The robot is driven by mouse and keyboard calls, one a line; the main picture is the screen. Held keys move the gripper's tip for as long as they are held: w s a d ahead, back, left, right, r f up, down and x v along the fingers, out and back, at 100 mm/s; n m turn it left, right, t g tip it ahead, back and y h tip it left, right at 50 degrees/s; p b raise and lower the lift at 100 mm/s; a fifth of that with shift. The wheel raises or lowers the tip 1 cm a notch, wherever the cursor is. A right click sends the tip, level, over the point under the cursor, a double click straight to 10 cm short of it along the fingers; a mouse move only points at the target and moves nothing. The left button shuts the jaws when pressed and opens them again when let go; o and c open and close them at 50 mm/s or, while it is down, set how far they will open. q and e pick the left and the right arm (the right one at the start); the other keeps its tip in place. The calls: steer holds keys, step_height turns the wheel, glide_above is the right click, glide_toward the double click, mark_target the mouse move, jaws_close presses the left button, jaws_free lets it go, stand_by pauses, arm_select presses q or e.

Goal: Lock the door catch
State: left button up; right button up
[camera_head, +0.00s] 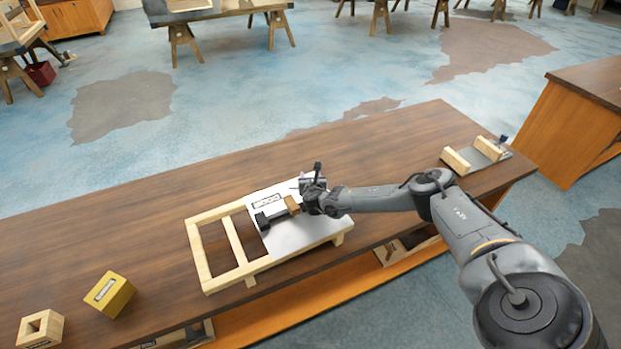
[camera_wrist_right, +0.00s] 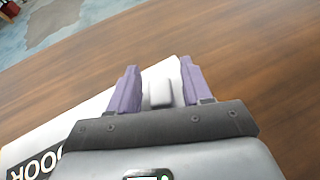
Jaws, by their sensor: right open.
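A white door panel (camera_head: 300,233) marked "DOOR" lies in a pale wooden frame (camera_head: 198,252) on the workbench. A dark catch bar (camera_head: 270,217) and a small brown block (camera_head: 292,205) sit on the panel, left of my right gripper (camera_head: 312,193). The gripper and wrist hide part of the panel. In the right wrist view, the purple fingers of my right gripper (camera_wrist_right: 158,68) stand apart over the white panel edge. A small pale block (camera_wrist_right: 160,93) shows between them; I cannot tell whether they touch it. My left gripper is not in view.
On the brown workbench (camera_head: 130,215), a yellow block (camera_head: 110,294) and a square wooden piece with a hole (camera_head: 40,329) lie left. A holder with two wooden blocks (camera_head: 476,156) stands at the right end. The bench behind the frame is clear.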

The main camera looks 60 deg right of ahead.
steer(key=shift+w+d+f, duration=0.1)
steer(key=shift+w+d, duration=0.05)
steer(key=shift+d, duration=0.05)
jaws_close()
stand_by(0.3)
